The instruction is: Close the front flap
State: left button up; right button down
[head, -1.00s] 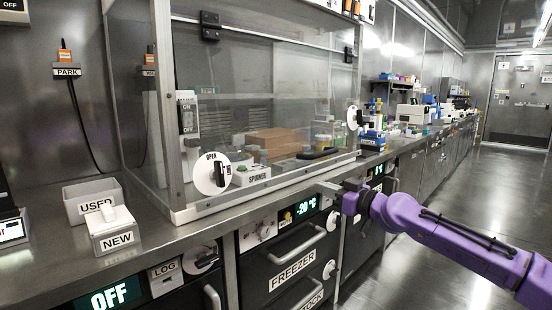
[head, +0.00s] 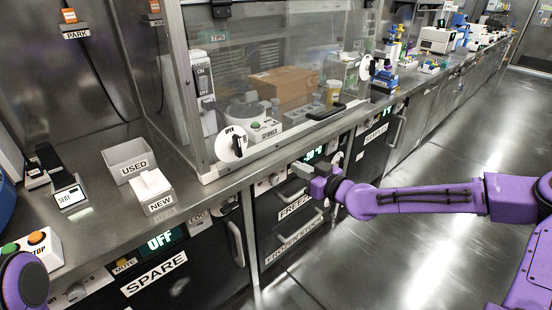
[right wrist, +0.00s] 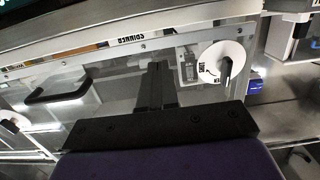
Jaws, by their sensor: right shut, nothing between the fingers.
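The front flap (head: 280,55) is the clear panel on the front of the bench enclosure, with a black bar handle (head: 325,110) low on it. It hangs down across the front; I cannot tell whether it is fully against the frame. A white OPEN dial (head: 231,143) with a black knob is at its lower left, and another dial (head: 366,67) at its lower right. My right gripper (head: 300,171) is shut and empty, below the flap and in front of the freezer panel. In the right wrist view its fingers (right wrist: 156,85) point at the clear panel, between handle and dial. My left gripper is out of view.
Behind the panel are a cardboard box (head: 282,88) and a spinner (head: 257,131). The USED bin (head: 128,161) and NEW box (head: 151,187) stand on the counter at left. The freezer front (head: 290,215) lies below the counter. The floor (head: 420,250) at right is clear.

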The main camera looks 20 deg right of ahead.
aim_at(269, 152)
jog(key=x, duration=1)
jog(key=shift+w, duration=0.25)
